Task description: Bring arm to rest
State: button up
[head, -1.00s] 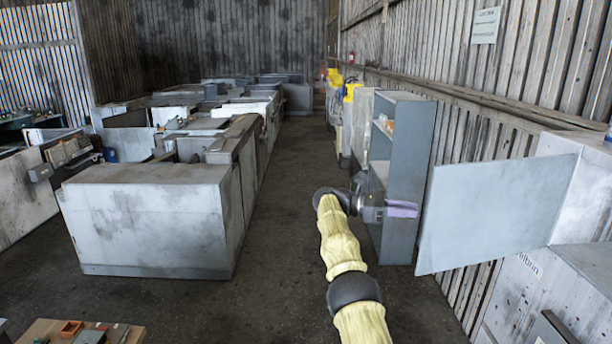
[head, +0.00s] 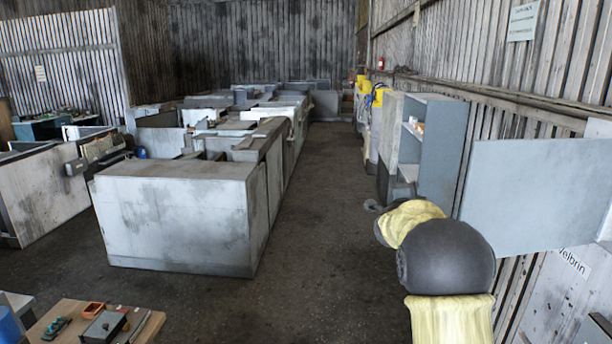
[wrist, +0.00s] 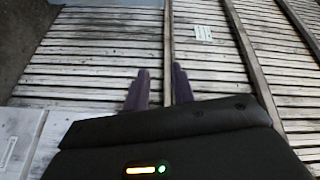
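My arm shows at the lower right of the head view, with yellow padded links and a large dark joint, folded so that it points away from the camera.
An open grey cabinet door (head: 540,190) stands just right of my arm. A grey shelf unit (head: 443,150) stands behind the arm. A long block of grey cabinets (head: 175,215) fills the left. A wooden bench (head: 60,335) is at lower left. The aisle floor (head: 320,200) is clear.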

jog(key=s+a+f+n+g+y+b, duration=0.2)
jog(key=s+a+f+n+y, duration=0.5)
jog(key=f, duration=0.4)
jog(key=s+a+f+n+g+y+b, duration=0.1)
jog(key=s+a+f+n+g, duration=0.1)
jog(key=s+f, duration=0.4)
jog(key=s+a+f+n+g+b, duration=0.1)
jog(key=s+f+n+g, duration=0.4)
jog(key=s, duration=1.1)
jog(key=s+a+f+n+g+y+b, duration=0.1)
jog(key=s+a+f+n+g+b, duration=0.1)
jog(key=s+f+n, duration=0.5)
jog(key=s+a+f+g, duration=0.1)
jog(key=s, duration=0.4)
jog(key=shift+a+f+g+y, duration=0.2)
jog(key=shift+a+g+y, duration=0.1)
jog(key=shift+a, duration=0.05)
jog(key=shift+w, duration=0.1)
